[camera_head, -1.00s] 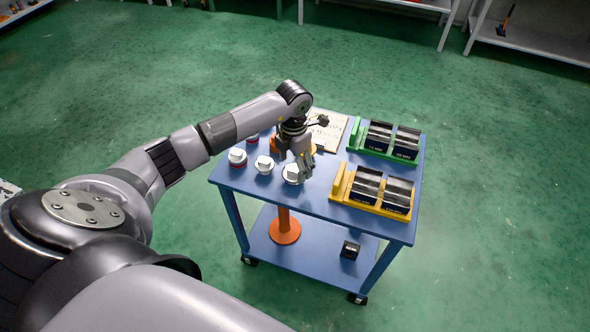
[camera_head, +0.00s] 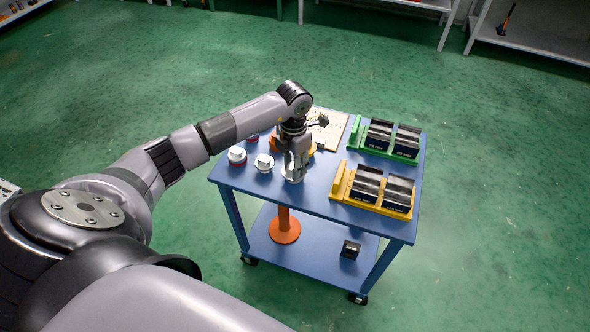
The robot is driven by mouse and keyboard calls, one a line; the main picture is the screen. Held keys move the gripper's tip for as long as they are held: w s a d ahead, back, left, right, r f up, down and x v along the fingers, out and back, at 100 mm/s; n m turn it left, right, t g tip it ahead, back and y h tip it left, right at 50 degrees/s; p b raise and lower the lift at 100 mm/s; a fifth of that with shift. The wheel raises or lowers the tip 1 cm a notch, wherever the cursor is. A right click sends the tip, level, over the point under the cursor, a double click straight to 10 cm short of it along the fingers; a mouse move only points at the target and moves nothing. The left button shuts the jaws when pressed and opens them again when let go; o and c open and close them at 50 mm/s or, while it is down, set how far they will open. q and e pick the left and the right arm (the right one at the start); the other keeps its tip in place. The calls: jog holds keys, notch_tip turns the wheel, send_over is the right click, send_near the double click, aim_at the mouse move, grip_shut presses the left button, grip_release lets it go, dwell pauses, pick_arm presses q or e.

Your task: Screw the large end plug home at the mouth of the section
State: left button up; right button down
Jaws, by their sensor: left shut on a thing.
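Three white plug-like pieces with raised heads stand in a row near the left front of the blue cart's top. The left one (camera_head: 237,155) has a red lower edge, and the middle one (camera_head: 264,162) is smaller. The right one (camera_head: 291,178) is mostly hidden by my left gripper (camera_head: 295,169), which points down and is shut on it. I cannot tell which is the large end plug by marking. An orange vise part (camera_head: 273,142) shows behind the gripper, partly hidden; a pipe section is not clearly visible. My right gripper is not in view.
The blue cart (camera_head: 325,205) carries a yellow bin rack (camera_head: 341,183) and a green one (camera_head: 355,137) with dark bins on the right. A pale sheet (camera_head: 335,130) lies at the back. An orange pedestal (camera_head: 284,229) and black box (camera_head: 350,249) are below.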

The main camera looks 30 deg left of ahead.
pick_arm(q)
jog(key=c, duration=0.5)
jog(key=shift+r+p, duration=1.8)
jog(key=shift+r, duration=0.75)
jog(key=shift+w+d, duration=0.1)
